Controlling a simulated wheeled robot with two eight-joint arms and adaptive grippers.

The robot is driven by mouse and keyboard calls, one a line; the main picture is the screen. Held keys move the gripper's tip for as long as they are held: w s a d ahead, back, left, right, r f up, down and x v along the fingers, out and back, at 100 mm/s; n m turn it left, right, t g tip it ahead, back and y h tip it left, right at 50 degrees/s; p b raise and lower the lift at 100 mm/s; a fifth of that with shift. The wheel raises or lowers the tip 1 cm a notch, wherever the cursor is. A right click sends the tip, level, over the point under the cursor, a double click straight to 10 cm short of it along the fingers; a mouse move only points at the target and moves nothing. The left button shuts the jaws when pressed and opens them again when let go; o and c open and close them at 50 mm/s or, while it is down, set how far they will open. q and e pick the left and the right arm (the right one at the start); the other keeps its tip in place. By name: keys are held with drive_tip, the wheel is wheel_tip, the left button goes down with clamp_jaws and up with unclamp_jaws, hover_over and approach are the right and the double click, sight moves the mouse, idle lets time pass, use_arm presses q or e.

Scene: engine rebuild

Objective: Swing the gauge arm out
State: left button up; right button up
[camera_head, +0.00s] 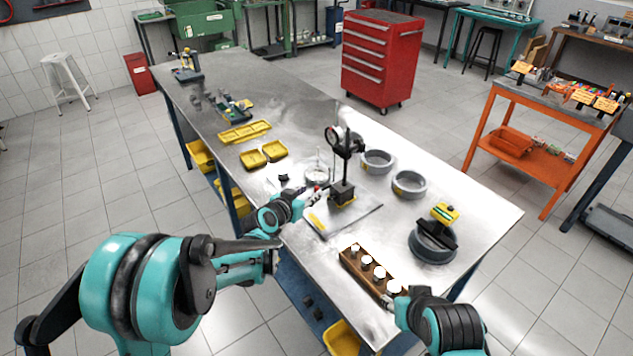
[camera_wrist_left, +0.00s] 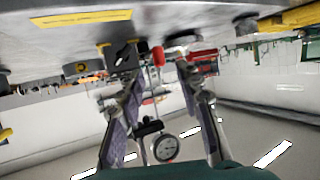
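The dial gauge (camera_head: 334,137) sits high on a dark stand (camera_head: 347,168), whose block-like base stands on a grey plate (camera_head: 362,212). My left gripper (camera_head: 320,191) is just left of the stand's base, low beside the post. In the wrist view its two fingers (camera_wrist_left: 160,90) are spread apart, with a small red knob (camera_wrist_left: 158,56) near the tips. I see no clear contact. My right gripper (camera_head: 396,296) is by the wooden block; its fingers are mostly hidden.
A wooden block (camera_head: 352,263) with several pale-topped parts lies near the front edge. Two grey rings (camera_head: 408,184) and a dark ring with a yellow-topped tool (camera_head: 446,213) stand right of the gauge. Yellow trays (camera_head: 252,159) lie to the left. The table's far right is clear.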

sight(316, 189)
use_arm(q)
drive_tip(key=b+x, duration=0.1)
drive_tip(key=x, duration=0.4)
drive_tip(key=shift+w+d+f, duration=0.1)
drive_tip(key=shift+w+f, duration=0.1)
drive_tip(key=shift+f, duration=0.1)
use_arm(e)
drive_tip(key=shift+w+f, duration=0.1)
drive_tip(key=shift+f, duration=0.85)
use_arm(q)
drive_tip(key=shift+w+d+b, duration=0.15)
drive_tip(key=shift+w+b, duration=0.15)
